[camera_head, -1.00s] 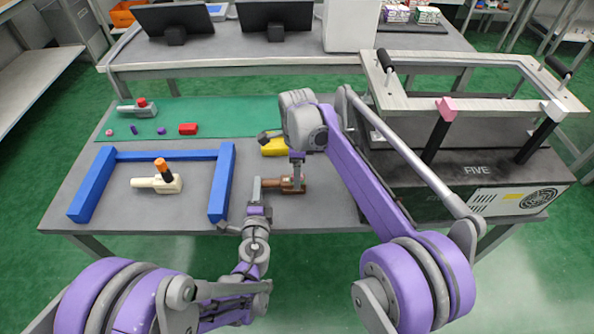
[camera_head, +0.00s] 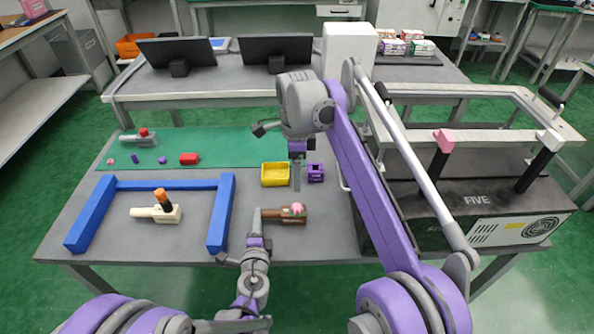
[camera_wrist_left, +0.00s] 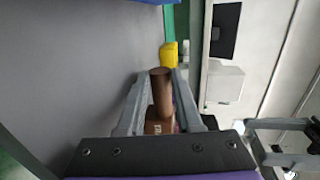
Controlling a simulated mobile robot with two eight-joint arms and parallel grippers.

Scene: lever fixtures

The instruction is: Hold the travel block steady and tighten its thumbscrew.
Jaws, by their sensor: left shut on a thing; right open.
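The travel block is a brown block (camera_head: 292,214) with a round brown handle and a pink thumbscrew (camera_head: 297,208) on top, lying at the table's front middle. My left gripper (camera_head: 259,216) is shut on the block's handle from the left. In the left wrist view the brown handle (camera_wrist_left: 161,90) stands between the fingers, with the block's body (camera_wrist_left: 160,127) partly hidden near the gripper. My right gripper (camera_head: 297,186) is open, points down and is above and behind the block, apart from the thumbscrew.
Behind the block stand a yellow bin (camera_head: 275,174) and a small purple box (camera_head: 316,173). A blue frame (camera_head: 221,212) with a cream lever fixture (camera_head: 158,214) is at left. A large black machine (camera_head: 430,195) closes off the right. Small parts lie on the green mat (camera_head: 220,147).

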